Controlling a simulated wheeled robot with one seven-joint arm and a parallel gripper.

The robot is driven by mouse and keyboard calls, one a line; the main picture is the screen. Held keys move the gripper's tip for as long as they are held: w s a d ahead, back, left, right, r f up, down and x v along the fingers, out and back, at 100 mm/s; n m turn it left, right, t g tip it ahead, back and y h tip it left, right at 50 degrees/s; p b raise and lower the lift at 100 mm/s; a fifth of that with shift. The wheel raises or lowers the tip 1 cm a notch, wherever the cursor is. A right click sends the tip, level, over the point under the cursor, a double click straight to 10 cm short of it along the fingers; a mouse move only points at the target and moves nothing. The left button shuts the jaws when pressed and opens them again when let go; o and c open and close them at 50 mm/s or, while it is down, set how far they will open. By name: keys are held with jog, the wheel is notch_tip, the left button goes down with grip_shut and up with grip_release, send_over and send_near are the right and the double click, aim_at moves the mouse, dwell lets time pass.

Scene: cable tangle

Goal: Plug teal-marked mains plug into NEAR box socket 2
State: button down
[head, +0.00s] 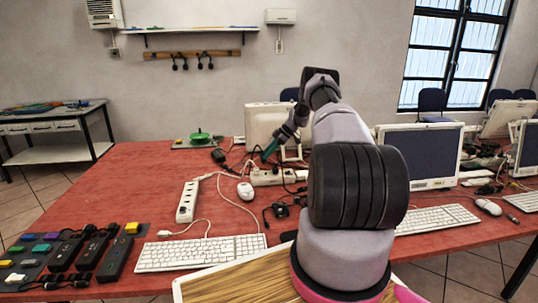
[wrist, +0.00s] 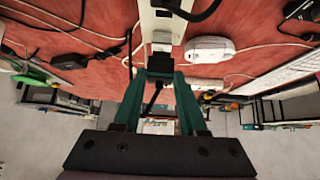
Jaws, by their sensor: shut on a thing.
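My gripper (head: 268,152) is over the back middle of the red table, its teal fingers pointing down. In the head view this box (head: 268,178) lies below the gripper. Another white socket box (head: 187,202) lies nearer, to the left. Socket numbers are unreadable.
A black plug or adapter (wrist: 185,8) sits on that box. Loose cables, a black adapter (head: 218,156), a keyboard (head: 200,253) and a monitor (head: 428,155) surround it. Dark units stand front left.

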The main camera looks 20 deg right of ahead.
jog(key=shift+s+d+f, duration=0.1)
jog(key=shift+d+f, duration=0.15)
jog(key=shift+f, duration=0.95)
jog(key=shift+d+f, duration=0.25)
jog(key=shift+f, duration=0.95)
jog(key=shift+f, duration=1.2)
jog(key=shift+c, duration=1.9)
grip_release()
jog(key=shift+d, duration=0.15)
